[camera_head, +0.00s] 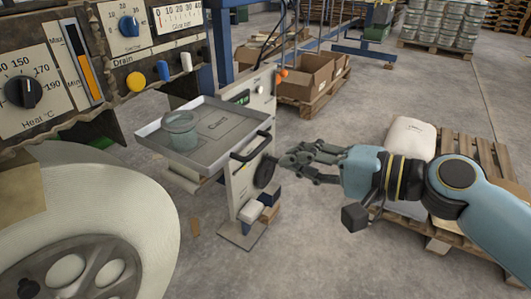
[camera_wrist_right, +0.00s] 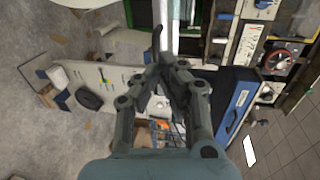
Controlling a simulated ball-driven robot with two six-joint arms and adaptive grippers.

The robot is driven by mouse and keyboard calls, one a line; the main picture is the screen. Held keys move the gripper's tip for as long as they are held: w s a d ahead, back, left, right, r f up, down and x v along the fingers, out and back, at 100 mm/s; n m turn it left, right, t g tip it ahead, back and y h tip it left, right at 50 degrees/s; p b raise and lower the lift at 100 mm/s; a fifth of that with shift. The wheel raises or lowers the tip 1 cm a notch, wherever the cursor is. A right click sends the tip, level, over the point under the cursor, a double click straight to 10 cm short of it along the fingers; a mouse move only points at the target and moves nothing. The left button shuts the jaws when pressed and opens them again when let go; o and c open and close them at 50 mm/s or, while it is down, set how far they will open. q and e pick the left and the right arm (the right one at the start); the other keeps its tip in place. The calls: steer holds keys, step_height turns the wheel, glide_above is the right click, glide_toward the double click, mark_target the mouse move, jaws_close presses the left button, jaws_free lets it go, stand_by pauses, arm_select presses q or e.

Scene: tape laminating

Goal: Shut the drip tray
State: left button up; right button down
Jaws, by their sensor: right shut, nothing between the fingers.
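The drip tray appears to be the shallow grey metal tray (camera_head: 218,160), which juts out below the control panels in the head view. A black bar handle (camera_head: 250,147) is on the pale upright panel at the tray's right end. My right gripper (camera_head: 291,160) is shut and empty, to the right of this handle and apart from it. Its fingers also show in the right wrist view (camera_wrist_right: 160,65). I cannot clearly make out the tray in the wrist view. My left gripper is not in view.
The pale panel (camera_head: 241,190) also carries a black round knob (camera_head: 265,172). A large pale roll (camera_head: 75,190) fills the lower left. A pallet (camera_head: 474,150) with a white sack (camera_head: 410,138) stands behind my right arm. Open floor lies right of the panel.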

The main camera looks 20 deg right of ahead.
mark_target(199, 138)
steer(key=x, duration=0.6)
steer(key=shift+w+f, duration=0.1)
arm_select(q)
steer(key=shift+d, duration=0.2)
arm_select(e)
steer(key=shift+w+a, duration=0.1)
steer(key=shift+a, duration=0.05)
steer(key=shift+w+a, duration=0.15)
steer(key=shift+w, duration=0.1)
steer(key=r+x, duration=0.1)
steer(key=x, duration=0.3)
steer(key=r+x, duration=0.1)
steer(key=x, duration=0.8)
steer(key=shift+w+a+r, duration=0.35)
steer(key=shift+w, duration=0.15)
steer(key=shift+w+a+b, duration=0.35)
steer(key=shift+w+a, duration=0.05)
steer(key=shift+w, duration=0.2)
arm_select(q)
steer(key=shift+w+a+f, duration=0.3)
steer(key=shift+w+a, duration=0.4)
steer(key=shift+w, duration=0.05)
arm_select(e)
steer(key=shift+r, duration=0.15)
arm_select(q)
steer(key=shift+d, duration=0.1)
arm_select(e)
steer(key=shift+w, duration=0.1)
